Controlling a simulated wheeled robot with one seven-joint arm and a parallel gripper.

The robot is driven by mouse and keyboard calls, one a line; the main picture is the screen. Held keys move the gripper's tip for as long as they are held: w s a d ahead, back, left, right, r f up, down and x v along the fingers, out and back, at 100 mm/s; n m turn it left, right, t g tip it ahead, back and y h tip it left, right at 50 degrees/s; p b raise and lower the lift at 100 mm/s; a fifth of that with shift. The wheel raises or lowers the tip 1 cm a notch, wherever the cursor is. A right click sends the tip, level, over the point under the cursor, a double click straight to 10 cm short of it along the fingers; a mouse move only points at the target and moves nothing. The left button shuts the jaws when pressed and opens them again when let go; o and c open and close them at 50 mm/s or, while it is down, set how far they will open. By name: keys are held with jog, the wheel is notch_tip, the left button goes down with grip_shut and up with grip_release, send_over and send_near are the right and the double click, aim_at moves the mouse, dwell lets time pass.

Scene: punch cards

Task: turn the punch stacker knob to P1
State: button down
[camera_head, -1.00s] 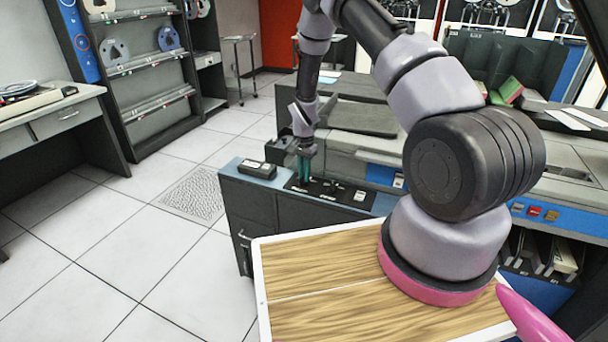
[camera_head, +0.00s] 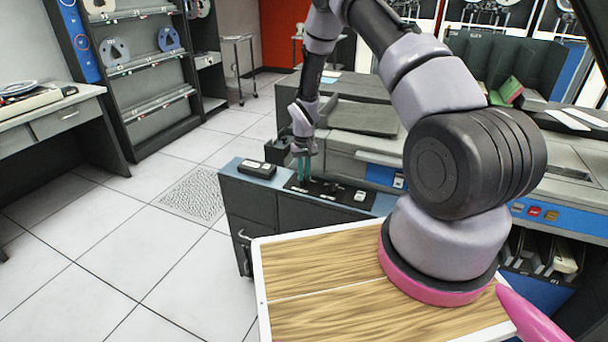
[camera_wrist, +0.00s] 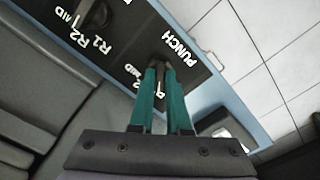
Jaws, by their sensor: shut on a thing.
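The punch stacker knob (camera_wrist: 161,63) is small and dark. It sits on a black panel (camera_wrist: 128,22) with white lettering, beside the word PUNCH. The MID label shows next to it, and the P1 label is partly covered by my fingers. My gripper (camera_wrist: 161,70) has two teal fingers shut on the knob, one on each side. The knob's exact pointing direction is hard to tell. In the head view my gripper (camera_head: 303,178) reaches down onto the panel at the cabinet's front edge; the knob is hidden there.
A second dark knob (camera_wrist: 92,14) with R1 and R2 labels is on the same panel. A small dark box (camera_head: 257,167) lies on the cabinet's blue top (camera_head: 233,168), left of my gripper. The tiled floor (camera_head: 120,235) at left is open.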

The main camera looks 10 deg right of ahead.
jog(key=shift+n, duration=0.6)
jog(key=c, duration=0.9)
grip_release()
notch_tip(320, 180, up, 11)
jog(key=shift+f, duration=0.1)
